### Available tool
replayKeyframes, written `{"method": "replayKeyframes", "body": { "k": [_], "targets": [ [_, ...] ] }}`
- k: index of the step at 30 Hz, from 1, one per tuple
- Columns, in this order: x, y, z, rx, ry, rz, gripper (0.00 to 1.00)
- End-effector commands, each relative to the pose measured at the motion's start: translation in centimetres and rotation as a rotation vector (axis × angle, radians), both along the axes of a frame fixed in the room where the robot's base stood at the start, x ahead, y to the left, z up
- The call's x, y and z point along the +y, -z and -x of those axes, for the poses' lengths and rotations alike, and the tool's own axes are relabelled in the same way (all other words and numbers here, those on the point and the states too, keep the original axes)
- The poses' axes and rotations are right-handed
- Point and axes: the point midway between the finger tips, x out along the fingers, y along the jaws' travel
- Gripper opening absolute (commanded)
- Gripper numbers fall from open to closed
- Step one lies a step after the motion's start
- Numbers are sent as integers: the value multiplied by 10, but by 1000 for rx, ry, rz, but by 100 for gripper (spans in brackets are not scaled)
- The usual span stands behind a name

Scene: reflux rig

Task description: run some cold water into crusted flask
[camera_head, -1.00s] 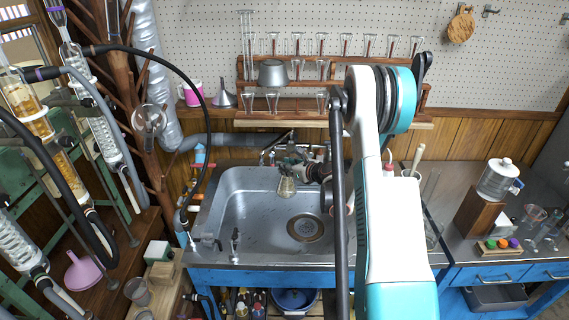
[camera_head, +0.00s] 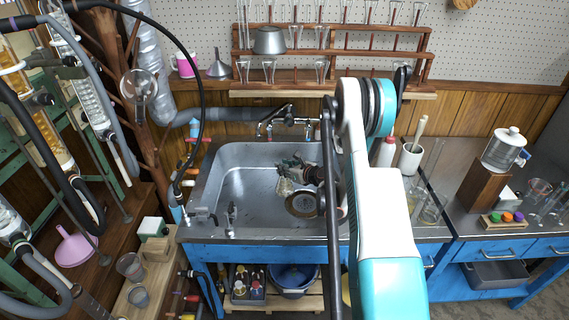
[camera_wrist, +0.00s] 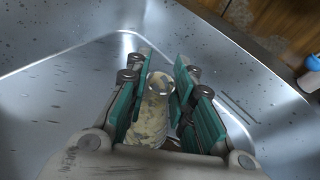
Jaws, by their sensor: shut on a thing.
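The crusted flask (camera_head: 285,187) is a small clear glass vessel with pale, patchy crust. It also shows in the wrist view (camera_wrist: 150,123), between the teal finger pads. My gripper (camera_head: 298,168) is shut on it and holds it over the steel sink (camera_head: 238,205), left of and just behind the drain (camera_head: 303,204). In the wrist view my gripper (camera_wrist: 163,82) has a pad on each side of the glass. The tap (camera_head: 285,118) stands at the sink's back edge, behind the gripper. I see no water running.
A wooden rack (camera_head: 330,85) of glassware stands behind the sink. A white bottle (camera_head: 386,151) and a white pot (camera_head: 410,158) stand right of the sink. Small fittings (camera_head: 231,215) sit on the front left rim. The sink's left half is clear.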

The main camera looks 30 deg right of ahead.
Motion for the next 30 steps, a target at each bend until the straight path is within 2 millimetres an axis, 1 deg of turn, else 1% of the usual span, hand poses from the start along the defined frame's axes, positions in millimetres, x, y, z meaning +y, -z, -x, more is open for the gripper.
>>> {"method": "replayKeyframes", "body": {
  "k": [1,7,8,10,21,30],
  "targets": [
    [0,10,0,0,0,0,0],
    [0,39,0,0,0,0,0],
    [2,41,-1,0,-1,0,0],
    [11,37,-10,0,-3,-1,0],
    [49,36,-48,0,-3,0,0],
    [71,36,-72,-1,-1,0,0]
  ]
}}
